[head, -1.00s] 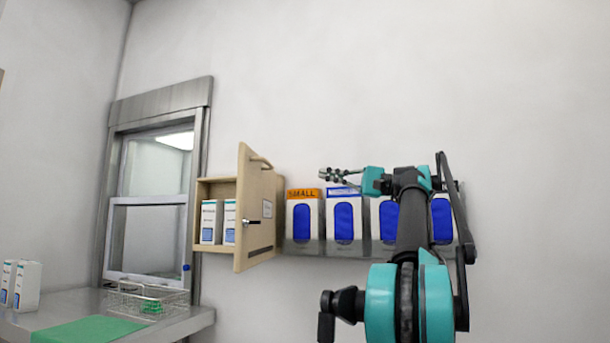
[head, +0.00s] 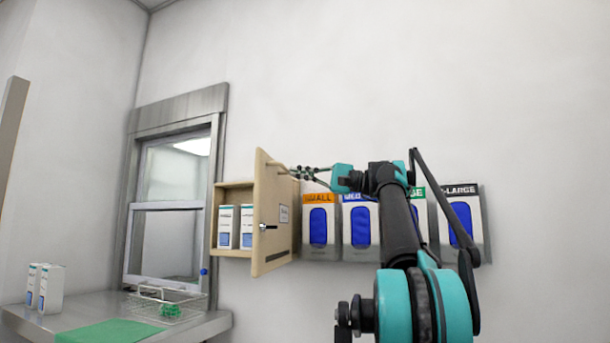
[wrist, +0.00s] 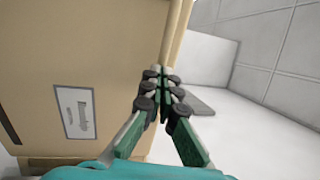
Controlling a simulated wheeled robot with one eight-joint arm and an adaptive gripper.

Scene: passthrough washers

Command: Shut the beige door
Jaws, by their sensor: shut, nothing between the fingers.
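The beige door (head: 265,215) of a small wall cabinet stands open, swung out toward the right. Inside the cabinet (head: 232,188) stand two white and blue boxes (head: 236,226). My gripper (head: 297,172) is shut and empty at the upper right of the door, close to its outer face. In the wrist view, the fingertips (wrist: 162,72) are at the door panel's (wrist: 80,55) side edge, beside its label (wrist: 75,112). I cannot tell whether they touch.
A metal counter (head: 218,322) at lower left holds a wire basket (head: 165,300), a green mat (head: 100,332) and white boxes (head: 50,288). A window (head: 175,190) is left of the cabinet.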

